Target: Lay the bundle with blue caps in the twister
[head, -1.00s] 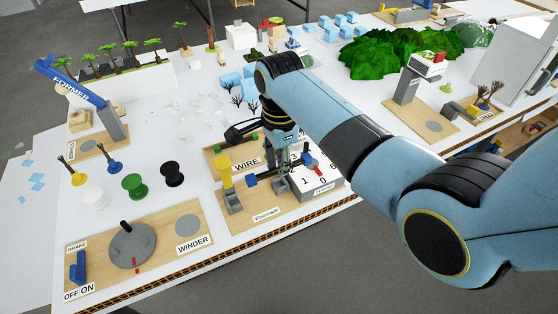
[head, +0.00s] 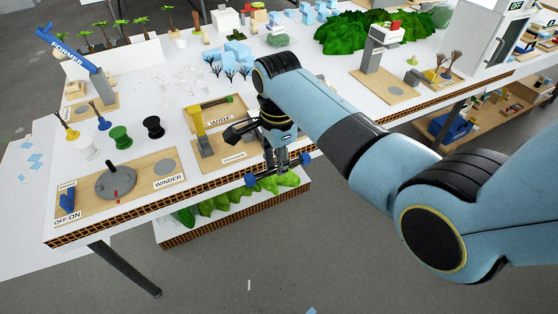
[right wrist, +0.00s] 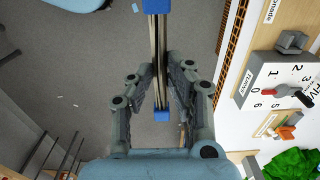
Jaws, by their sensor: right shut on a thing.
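The bundle with blue caps (head: 249,181) is a thin set of rods with a blue cap at each end. My right gripper (head: 278,170) is shut on it and holds it level beyond the table's front edge. In the right wrist view, the bundle (right wrist: 155,48) runs between the fingers (right wrist: 160,88), with grey floor below. The twister (head: 205,147) is a wooden board with a grey block and a yellow post, left of my right gripper. My arm hides its right part in the head view. My left gripper is out of view.
The WIRE tray (head: 236,103) lies behind the twister. The winder board (head: 130,200) and several spools (head: 121,136) are at the left. A shelf with green scenery (head: 232,198) stands under the table's front edge. Floor (head: 330,260) is open in front.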

